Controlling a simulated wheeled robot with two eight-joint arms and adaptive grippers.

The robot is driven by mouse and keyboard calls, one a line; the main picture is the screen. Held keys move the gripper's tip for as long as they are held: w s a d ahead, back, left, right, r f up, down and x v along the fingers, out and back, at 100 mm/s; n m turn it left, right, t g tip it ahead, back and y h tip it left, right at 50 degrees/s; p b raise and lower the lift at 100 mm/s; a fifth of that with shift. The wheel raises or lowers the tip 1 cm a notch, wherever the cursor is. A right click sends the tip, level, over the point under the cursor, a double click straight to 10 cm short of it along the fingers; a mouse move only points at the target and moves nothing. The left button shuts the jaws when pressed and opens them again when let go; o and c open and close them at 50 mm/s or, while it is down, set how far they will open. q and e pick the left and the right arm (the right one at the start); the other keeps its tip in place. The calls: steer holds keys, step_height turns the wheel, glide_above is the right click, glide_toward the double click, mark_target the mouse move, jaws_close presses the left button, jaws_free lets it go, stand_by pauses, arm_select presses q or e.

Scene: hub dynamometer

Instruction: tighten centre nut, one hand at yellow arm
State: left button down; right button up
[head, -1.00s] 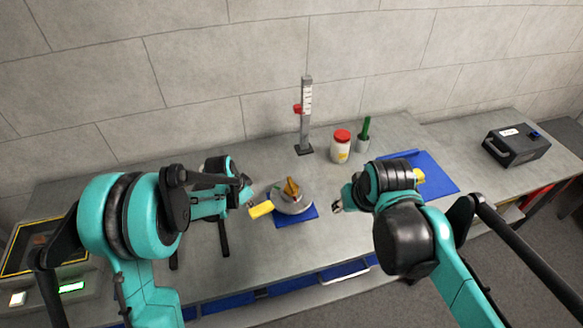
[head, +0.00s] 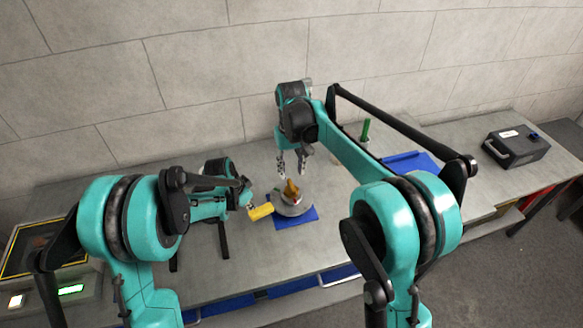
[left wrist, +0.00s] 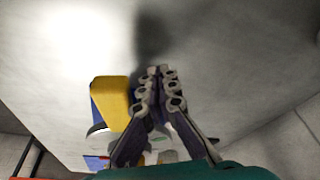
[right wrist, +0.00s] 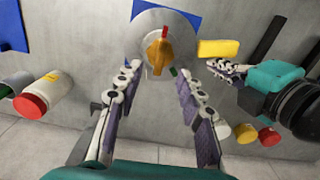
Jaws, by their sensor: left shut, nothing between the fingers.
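The hub dynamometer (head: 293,205) is a grey round body on a blue base (head: 290,220) on the bench. An orange-yellow centre nut (head: 291,189) stands on its top; it also shows in the right wrist view (right wrist: 158,54). The yellow arm (head: 261,211) sticks out from the hub toward the left. My left gripper (head: 249,198) is shut and empty, beside the yellow arm; in the left wrist view its fingers (left wrist: 158,80) are together, right of the yellow block (left wrist: 110,103). My right gripper (head: 293,176) is open and points down above the nut, fingers apart on either side (right wrist: 157,78).
A red-lidded jar (right wrist: 30,107) and a green-handled item (head: 366,128) stand behind the hub. A lit device (head: 50,265) sits at the left.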

mark_target(292, 185)
steer(key=shift+f, duration=3.55)
jaws_close()
steer(key=m, duration=1.3)
steer(key=shift+m, duration=0.4)
arm_select(q)
steer(key=shift+s+d, duration=0.1)
steer(key=shift+s, duration=0.05)
